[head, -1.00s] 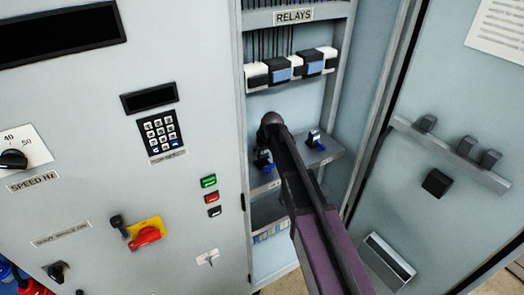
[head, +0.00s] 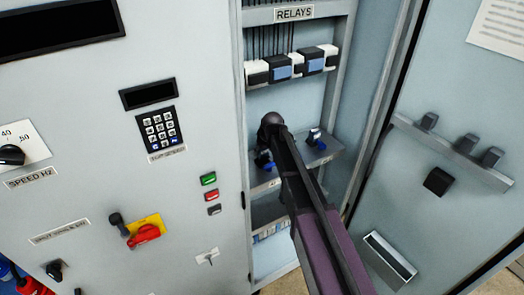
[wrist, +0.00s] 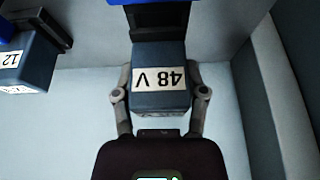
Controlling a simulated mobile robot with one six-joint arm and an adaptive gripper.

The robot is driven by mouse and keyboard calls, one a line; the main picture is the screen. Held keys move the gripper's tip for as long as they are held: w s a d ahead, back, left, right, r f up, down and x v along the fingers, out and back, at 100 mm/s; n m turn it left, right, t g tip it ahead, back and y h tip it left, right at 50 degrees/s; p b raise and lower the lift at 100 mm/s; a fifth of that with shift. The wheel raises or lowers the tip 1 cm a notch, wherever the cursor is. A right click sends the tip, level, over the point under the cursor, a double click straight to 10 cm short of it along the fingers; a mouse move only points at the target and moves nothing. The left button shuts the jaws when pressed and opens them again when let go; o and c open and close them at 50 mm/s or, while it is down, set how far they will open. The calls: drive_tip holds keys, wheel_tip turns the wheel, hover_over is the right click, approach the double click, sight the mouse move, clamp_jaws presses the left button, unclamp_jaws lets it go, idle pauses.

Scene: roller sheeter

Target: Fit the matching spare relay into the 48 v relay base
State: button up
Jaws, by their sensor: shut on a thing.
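In the wrist view my gripper (wrist: 160,92) is shut on a dark blue-grey relay (wrist: 160,108), with one finger on each side. The relay's pale label reads 48 V, upside down in this picture. A black part and a bright blue part (wrist: 168,3) show just beyond it; whether they touch it I cannot tell. Another dark block (wrist: 28,62), its label showing 12, lies apart at the left. In the head view my arm hides most of the grip area at the shelf (head: 322,157). I cannot tell which unit in the upper row is the 48 V base.
A row of white, black and blue units (head: 284,68) sits under the RELAYS sign (head: 294,13) in the open cabinet. A blue-and-white piece (head: 316,138) stands on the shelf right of my arm. The open door (head: 440,90) bounds the right side.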

drive_tip(key=shift+f+b, duration=0.9)
drive_tip(key=shift+f, duration=0.05)
drive_tip(key=o, duration=1.3)
drive_tip(key=shift+c, duration=0.2)
drive_tip(key=shift+r, duration=0.25)
